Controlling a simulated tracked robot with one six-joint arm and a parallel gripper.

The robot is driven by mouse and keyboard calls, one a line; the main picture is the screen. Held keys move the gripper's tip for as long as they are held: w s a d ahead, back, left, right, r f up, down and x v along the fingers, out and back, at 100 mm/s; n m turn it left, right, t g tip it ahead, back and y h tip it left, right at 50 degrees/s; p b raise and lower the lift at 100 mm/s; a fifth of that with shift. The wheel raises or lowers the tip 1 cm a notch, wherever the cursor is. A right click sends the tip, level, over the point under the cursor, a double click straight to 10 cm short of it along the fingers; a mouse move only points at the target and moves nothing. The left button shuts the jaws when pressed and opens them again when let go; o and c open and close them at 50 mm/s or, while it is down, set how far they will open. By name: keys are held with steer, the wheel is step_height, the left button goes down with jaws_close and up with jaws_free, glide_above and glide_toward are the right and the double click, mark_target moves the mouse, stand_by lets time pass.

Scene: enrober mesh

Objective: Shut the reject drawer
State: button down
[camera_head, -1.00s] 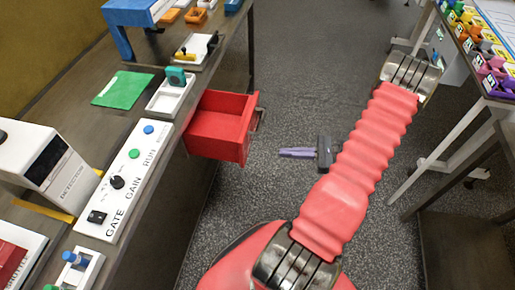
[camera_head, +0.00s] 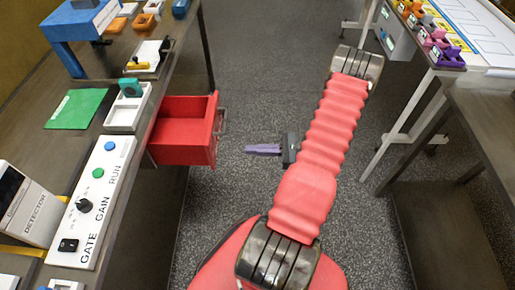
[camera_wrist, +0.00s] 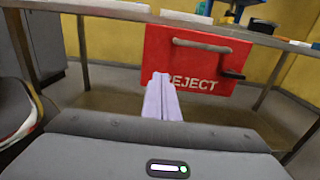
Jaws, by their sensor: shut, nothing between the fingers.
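The red reject drawer (camera_head: 183,130) sticks out from under the left bench in the head view, pulled open with its empty inside showing. In the wrist view its red front (camera_wrist: 190,62) faces me, with the word REJECT and a bar handle (camera_wrist: 203,44) across it. My gripper (camera_head: 250,149) points left toward the drawer front, with a gap of floor between them in the head view. Its purple fingers (camera_wrist: 162,97) are together and empty. In the wrist view they overlap the lower left of the front and hide the first letter.
The left bench bears a control panel (camera_head: 91,203) with knobs and buttons, a detector box (camera_head: 22,205), a white tray (camera_head: 126,108) and a green sheet (camera_head: 75,109). Another table (camera_head: 470,66) with coloured blocks stands at the right. The floor (camera_head: 262,60) between is clear.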

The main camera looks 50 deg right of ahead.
mark_target(214, 149)
steer(key=x, duration=1.1)
steer(key=shift+d, duration=0.2)
steer(key=shift+a, duration=0.15)
